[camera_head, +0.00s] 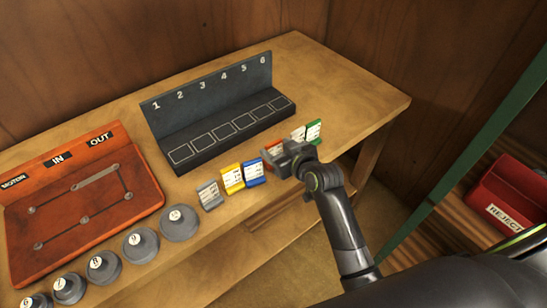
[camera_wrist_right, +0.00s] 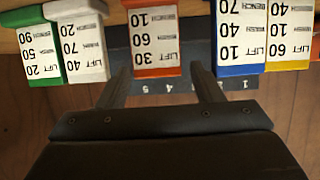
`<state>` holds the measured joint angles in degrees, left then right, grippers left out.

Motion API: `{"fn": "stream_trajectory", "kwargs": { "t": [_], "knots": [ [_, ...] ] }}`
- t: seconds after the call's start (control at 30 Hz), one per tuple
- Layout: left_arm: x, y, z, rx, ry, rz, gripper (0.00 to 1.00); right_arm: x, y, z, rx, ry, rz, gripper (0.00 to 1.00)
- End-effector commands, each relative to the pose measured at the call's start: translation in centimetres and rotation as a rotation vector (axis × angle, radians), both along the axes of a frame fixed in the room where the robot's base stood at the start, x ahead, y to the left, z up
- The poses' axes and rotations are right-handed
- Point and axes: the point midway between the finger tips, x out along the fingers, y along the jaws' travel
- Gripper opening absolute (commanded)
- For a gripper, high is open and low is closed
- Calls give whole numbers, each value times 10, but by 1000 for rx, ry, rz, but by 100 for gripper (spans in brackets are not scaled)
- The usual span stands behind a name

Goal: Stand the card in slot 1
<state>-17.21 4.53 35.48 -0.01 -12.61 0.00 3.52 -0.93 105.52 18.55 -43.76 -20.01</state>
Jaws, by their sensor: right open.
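The dark rack (camera_head: 172,123) stands on the table with slots numbered 1 to 6. All its outlined slots look empty; slot 1 (camera_head: 181,154) is at the left end. Several upright cards stand in a row before it: grey (camera_head: 209,195), yellow (camera_head: 232,179), blue (camera_head: 254,173), orange (camera_head: 270,152), white (camera_head: 298,134) and green (camera_head: 314,130). My right gripper (camera_head: 280,158) is open at the orange card. In the right wrist view its fingertips (camera_wrist_right: 160,69) lie on either side of the orange card (camera_wrist_right: 152,40). My left gripper is not in view.
An orange-red board (camera_head: 75,226) marked IN and OUT lies at the left. Several numbered grey round weights (camera_head: 140,245) line the table's front edge. A red REJECT bin (camera_head: 505,195) sits at the right, beyond a green post (camera_head: 460,165). The table's right corner (camera_head: 360,95) is clear.

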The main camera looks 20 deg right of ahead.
Motion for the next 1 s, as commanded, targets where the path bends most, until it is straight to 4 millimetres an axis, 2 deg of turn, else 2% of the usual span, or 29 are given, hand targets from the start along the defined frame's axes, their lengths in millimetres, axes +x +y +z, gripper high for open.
{"fn": "stream_trajectory", "kwargs": {
  "t": [0.43,0.8,0.83,1.0],
  "knots": [
    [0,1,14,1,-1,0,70,39,7,-17,0,2,0,60],
    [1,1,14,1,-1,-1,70,45,9,-21,1,0,-1,60],
    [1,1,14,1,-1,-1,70,45,9,-21,1,0,-1,59],
    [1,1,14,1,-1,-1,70,45,9,-21,1,0,-1,36]
  ]
}}
